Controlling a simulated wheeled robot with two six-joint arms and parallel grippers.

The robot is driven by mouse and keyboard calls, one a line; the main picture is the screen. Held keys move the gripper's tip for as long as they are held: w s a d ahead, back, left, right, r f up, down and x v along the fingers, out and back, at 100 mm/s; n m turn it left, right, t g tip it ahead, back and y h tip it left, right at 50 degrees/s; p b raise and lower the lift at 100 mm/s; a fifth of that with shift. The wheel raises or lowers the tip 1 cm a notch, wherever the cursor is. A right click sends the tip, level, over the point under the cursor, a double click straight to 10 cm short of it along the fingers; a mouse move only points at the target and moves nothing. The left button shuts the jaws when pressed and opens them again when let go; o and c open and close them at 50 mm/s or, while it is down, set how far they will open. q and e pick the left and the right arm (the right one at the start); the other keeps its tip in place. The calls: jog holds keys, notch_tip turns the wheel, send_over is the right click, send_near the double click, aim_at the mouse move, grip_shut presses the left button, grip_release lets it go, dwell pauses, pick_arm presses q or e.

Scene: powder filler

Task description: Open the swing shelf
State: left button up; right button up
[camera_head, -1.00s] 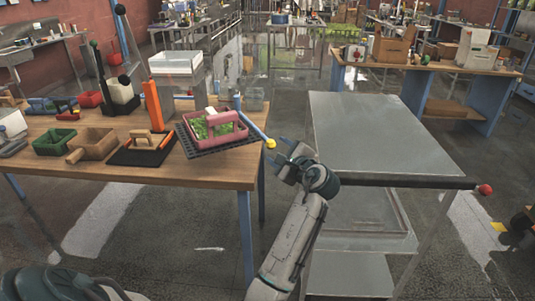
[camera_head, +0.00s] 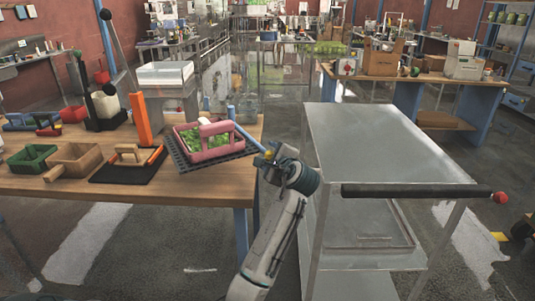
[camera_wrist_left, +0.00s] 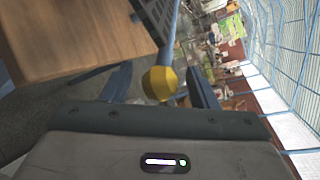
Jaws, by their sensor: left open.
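The swing shelf looks like the black grid-like plate (camera_head: 238,153) at the right end of the wooden table, carrying a pink basket with green contents (camera_head: 205,140). A blue bar (camera_head: 247,135) runs along its right side and ends in a yellow knob (camera_head: 269,152). My left gripper (camera_head: 272,158) is at the knob, partly hiding it. In the left wrist view the yellow knob (camera_wrist_left: 160,83) sits between the two open fingers of my left gripper (camera_wrist_left: 163,76), with gaps on both sides. My right gripper is not in view.
The wooden table (camera_head: 215,195) holds green and tan bins, an orange post and a black lever. A grey metal cart (camera_head: 385,150) with a black, red-tipped handle (camera_head: 415,191) stands close to the right of my left arm. Grey floor shows between them.

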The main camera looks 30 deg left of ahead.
pick_arm(q)
jog(key=shift+x, duration=0.9)
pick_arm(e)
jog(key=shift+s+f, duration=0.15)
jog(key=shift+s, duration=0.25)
pick_arm(q)
jog(key=shift+c, duration=0.2)
